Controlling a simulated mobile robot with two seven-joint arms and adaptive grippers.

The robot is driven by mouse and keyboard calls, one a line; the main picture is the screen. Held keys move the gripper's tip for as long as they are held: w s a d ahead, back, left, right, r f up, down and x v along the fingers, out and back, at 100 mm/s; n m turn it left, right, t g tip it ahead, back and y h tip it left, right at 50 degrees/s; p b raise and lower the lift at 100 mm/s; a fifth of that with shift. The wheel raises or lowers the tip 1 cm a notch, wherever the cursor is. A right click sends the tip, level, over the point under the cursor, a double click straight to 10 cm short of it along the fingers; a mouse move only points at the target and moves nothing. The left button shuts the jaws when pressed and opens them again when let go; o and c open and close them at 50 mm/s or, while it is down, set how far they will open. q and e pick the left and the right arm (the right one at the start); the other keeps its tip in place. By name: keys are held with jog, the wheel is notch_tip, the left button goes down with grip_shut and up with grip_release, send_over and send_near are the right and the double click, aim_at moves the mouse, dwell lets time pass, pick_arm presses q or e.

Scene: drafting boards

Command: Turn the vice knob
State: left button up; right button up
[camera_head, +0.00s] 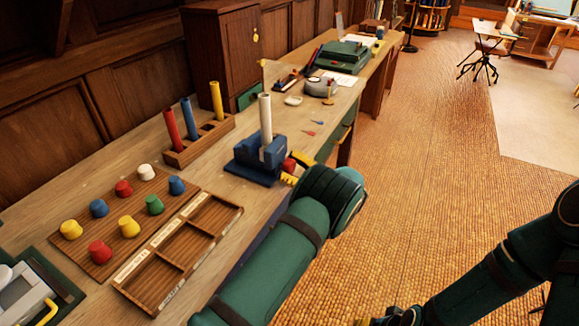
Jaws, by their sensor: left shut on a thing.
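The blue vice (257,160) stands on the long wooden bench, near its front edge. A pale upright tube (266,119) stands in the vice. The vice knob (289,165) is red and on the right side of the vice. My left gripper (291,171) has yellow fingers and is shut on the knob; its fingers and wrist hide part of it. My right arm comes in from the right, and only a bit of its gripper (396,317) shows at the bottom edge.
A wooden rack (199,143) with red, blue and yellow tubes stands behind the vice. A board (105,228) with several coloured caps and an empty compartment tray (157,282) lie to the left. A cabinet (222,55) stands behind. Open floor lies right of the bench.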

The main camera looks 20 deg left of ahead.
dwell(0.4)
pick_arm(q)
jog(key=o, duration=1.2)
jog(key=v, duration=1.2)
jog(key=shift+d, duration=0.1)
